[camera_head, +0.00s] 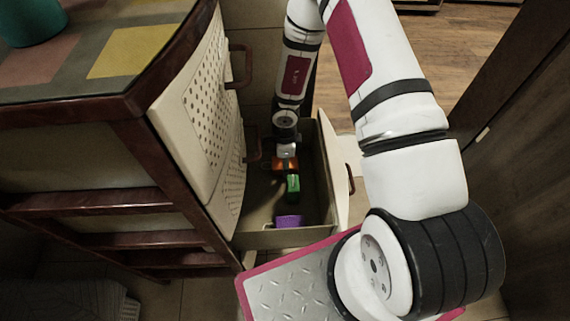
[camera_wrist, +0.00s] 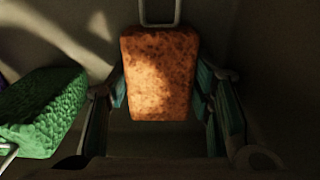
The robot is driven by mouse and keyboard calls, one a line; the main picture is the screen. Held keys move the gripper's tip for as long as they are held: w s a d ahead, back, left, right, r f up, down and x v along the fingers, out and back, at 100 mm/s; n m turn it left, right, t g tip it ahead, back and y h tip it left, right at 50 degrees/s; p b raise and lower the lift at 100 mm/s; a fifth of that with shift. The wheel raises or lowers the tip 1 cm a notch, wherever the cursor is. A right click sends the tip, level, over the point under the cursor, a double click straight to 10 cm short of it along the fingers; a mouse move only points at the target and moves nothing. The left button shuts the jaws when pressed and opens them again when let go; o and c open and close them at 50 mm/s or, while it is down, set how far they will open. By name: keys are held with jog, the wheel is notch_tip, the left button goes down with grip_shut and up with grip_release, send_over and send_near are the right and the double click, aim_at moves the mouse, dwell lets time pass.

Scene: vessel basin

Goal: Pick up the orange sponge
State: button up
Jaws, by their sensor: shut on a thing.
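The orange sponge (camera_wrist: 160,75) shows in the wrist view between the two fingers of my gripper (camera_wrist: 160,92). The fingers press on its left and right sides, so my gripper is shut on it. In the head view the orange sponge (camera_head: 284,164) shows in part at the end of my arm, inside an open drawer (camera_head: 318,168). My gripper (camera_head: 286,156) is down in the drawer there. I cannot tell whether the sponge touches the drawer floor.
A green sponge (camera_wrist: 42,110) with a metal loop lies close to the left of my gripper; it also shows in the head view (camera_head: 293,186). Drawer walls and a perforated cabinet door (camera_head: 205,110) flank my arm.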

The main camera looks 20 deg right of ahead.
notch_tip(320, 180, up, 28)
jog(key=p, duration=1.4)
jog(key=shift+s, duration=0.15)
